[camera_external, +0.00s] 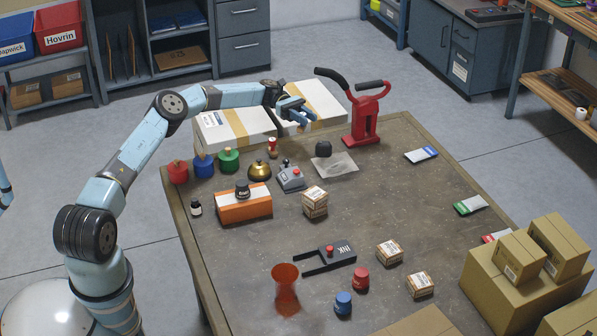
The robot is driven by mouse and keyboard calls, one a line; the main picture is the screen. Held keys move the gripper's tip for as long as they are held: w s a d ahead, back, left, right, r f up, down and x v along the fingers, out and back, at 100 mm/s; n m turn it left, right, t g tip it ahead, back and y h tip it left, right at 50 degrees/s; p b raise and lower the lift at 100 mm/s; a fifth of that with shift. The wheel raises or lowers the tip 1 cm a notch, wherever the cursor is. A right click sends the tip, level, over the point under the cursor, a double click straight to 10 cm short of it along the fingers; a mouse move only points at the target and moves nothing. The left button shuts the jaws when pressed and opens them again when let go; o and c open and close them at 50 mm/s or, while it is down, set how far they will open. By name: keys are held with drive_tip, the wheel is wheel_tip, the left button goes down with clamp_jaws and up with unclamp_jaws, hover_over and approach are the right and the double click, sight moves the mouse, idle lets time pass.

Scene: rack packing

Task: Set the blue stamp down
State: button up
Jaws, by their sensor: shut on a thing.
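My gripper (299,112) is raised above the far side of the table, in front of the white boxes. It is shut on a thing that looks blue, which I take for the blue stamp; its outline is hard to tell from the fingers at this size. On the table, a blue knobbed piece (203,166) stands between a red one (178,172) and a green one (228,160) at the back left. Another small blue piece (343,304) stands near the front, beside a red one (361,280).
White taped boxes (235,130) line the far edge, with a red press (364,118) to their right. An orange box (244,206), a grey device (291,178) and several small cartons stand on the table (420,195). Brown boxes (500,285) fill the right front. The table's middle right is clear.

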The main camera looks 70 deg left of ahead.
drive_tip(key=shift+f, duration=4)
drive_tip(key=shift+f, duration=0.4)
drive_tip(key=o, duration=1.1)
drive_tip(key=shift+v, duration=3.1)
drive_tip(key=shift+s+a+f, duration=0.1)
drive_tip(key=shift+s+a, duration=0.1)
drive_tip(key=shift+a, duration=0.4)
